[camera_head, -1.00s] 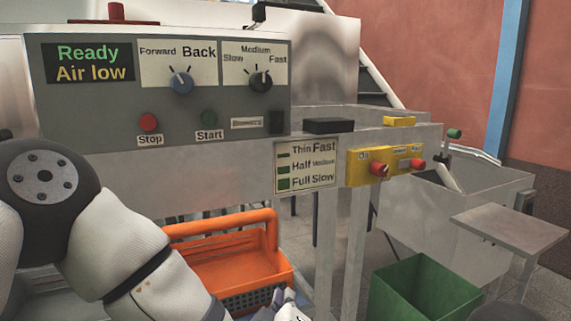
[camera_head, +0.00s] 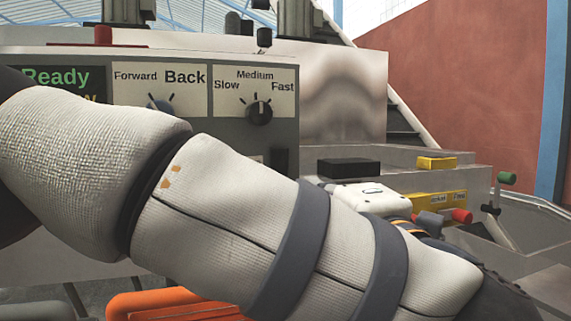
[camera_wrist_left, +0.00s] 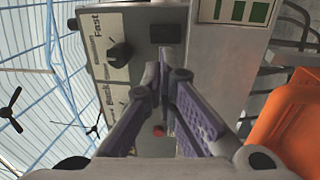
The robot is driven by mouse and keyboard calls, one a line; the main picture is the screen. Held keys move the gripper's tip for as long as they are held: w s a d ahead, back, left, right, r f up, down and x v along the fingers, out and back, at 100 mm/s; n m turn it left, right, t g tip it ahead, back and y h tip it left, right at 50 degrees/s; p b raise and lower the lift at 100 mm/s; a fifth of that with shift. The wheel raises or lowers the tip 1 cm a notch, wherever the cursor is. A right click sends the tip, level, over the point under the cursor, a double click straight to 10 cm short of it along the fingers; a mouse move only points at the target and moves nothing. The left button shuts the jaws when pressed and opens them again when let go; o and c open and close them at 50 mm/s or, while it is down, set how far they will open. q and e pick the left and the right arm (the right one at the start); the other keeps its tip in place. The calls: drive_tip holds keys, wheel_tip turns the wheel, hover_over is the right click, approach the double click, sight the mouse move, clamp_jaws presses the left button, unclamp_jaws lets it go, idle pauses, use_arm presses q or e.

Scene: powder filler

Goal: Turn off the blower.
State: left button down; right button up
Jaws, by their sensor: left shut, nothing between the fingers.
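The control panel (camera_head: 210,75) is largely hidden by my left arm in the head view. A black switch (camera_head: 280,158) shows at the panel's right edge, just above my forearm. It also shows in the left wrist view (camera_wrist_left: 165,33), beyond the fingertips. I cannot read its label now. My left gripper (camera_wrist_left: 169,65) has purple fingers and is shut with nothing held. Its tips point toward the switch; I cannot tell whether they touch. In the head view my arm hides the fingers. My right gripper is not in view.
The speed dial (camera_head: 259,113) and the Forward/Back dial (camera_head: 160,105) are close to my arm. A red button (camera_wrist_left: 158,130) shows between the fingers. A yellow box (camera_head: 440,203) with a red knob stands right. An orange crate (camera_wrist_left: 290,125) lies below.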

sight(279, 159)
use_arm(q)
drive_tip(key=x, duration=1.3)
drive_tip(key=shift+w+a, duration=0.1)
drive_tip(key=shift+w, duration=0.15)
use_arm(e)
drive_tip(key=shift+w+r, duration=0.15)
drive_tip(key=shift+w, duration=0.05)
